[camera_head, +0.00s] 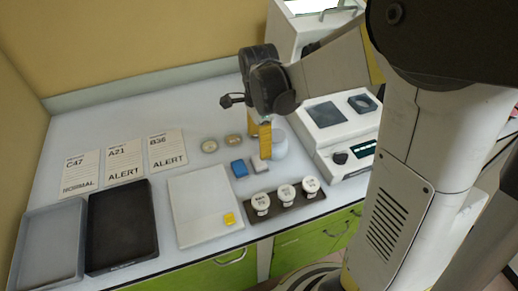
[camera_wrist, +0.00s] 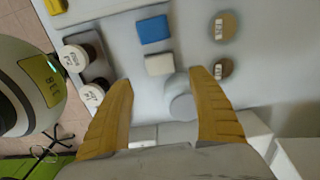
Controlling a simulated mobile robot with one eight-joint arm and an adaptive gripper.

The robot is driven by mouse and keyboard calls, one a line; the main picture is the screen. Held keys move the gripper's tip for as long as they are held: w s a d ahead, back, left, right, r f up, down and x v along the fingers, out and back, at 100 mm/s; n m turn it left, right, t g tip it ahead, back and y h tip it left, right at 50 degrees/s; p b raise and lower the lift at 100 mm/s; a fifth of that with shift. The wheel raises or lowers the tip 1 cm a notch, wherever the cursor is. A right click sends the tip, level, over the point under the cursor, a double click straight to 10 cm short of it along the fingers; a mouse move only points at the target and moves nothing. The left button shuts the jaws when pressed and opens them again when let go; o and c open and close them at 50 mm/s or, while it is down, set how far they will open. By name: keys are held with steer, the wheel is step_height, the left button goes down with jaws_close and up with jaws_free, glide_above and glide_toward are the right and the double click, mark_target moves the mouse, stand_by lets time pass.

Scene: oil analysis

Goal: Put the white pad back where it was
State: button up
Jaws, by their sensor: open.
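The white pad (camera_head: 259,167) is a small pale block lying on the white bench, just right of a blue block (camera_head: 239,168). In the wrist view the pad (camera_wrist: 159,65) lies below the blue block (camera_wrist: 153,29), just beyond my fingertips. My gripper (camera_head: 265,154) points down beside the pad, with its yellow fingers apart and nothing held. In the wrist view its fingers (camera_wrist: 161,80) frame the pad's side of a pale round container (camera_wrist: 181,104). I cannot tell how high the fingertips are above the bench.
The round container (camera_head: 279,144) stands right behind my fingers. A rack (camera_head: 277,209) with white-capped bottles is in front. A white board (camera_head: 190,205) with a yellow block (camera_head: 229,218) lies left. Two round dishes (camera_head: 209,146) (camera_head: 233,141) lie behind. A white instrument (camera_head: 335,120) stands right.

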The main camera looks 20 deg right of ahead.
steer(key=s+r+n+t, duration=0.7)
steer(key=s+r+n, duration=0.5)
steer(key=n, duration=0.6)
steer(key=shift+s+p, duration=0.3)
steer(key=shift+s, duration=0.05)
steer(key=shift+c, duration=0.6)
